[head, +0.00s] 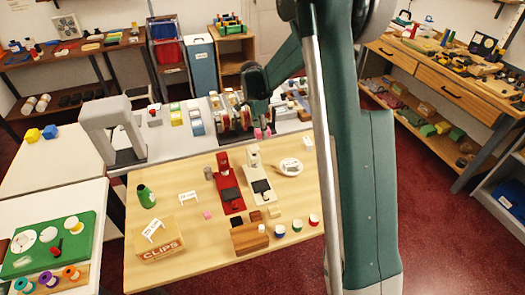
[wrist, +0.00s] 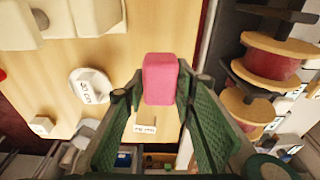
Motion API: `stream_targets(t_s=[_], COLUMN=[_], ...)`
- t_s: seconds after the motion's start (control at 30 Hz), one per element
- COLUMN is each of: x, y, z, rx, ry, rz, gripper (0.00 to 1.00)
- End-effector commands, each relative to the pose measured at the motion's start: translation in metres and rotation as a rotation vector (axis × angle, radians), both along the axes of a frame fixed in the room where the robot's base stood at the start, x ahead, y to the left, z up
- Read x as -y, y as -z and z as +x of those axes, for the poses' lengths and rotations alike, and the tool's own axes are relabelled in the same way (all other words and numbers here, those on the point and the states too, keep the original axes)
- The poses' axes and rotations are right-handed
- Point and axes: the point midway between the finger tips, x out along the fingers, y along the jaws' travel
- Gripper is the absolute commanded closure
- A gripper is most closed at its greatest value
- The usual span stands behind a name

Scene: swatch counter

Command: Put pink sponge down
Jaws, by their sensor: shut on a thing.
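The pink sponge (wrist: 160,78) is a rounded block in the middle of the wrist view, between the green fingers of my gripper (wrist: 160,92). My gripper is shut on it. In the head view the pink sponge (head: 262,133) shows small and partly hidden below my gripper (head: 261,120), near the far edge of the wooden table. The wrist view shows the pale wood tabletop (wrist: 120,50) behind and left of the sponge. I cannot tell how high the sponge is above the surface.
Dark red and wood spools (wrist: 272,58) stand close on the right in the wrist view. A white dish with a labelled block (wrist: 90,86) is on the left. A cardboard box (head: 160,240) and green can (head: 146,196) stand on the wooden table (head: 205,255), whose front has bare room.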

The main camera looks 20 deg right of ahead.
Motion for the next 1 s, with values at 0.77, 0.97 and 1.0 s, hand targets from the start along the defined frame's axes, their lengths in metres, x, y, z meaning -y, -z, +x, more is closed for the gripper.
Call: stream_targets(t_s=[0.77,0.97,1.0], x=[0.000,0.000,0.000], y=[0.059,0.064,0.067], z=[0.000,0.000,0.000], rx=[0.000,0.000,0.000], ry=[0.000,0.000,0.000], rz=[0.000,0.000,0.000], gripper=[0.81,0.81,0.81])
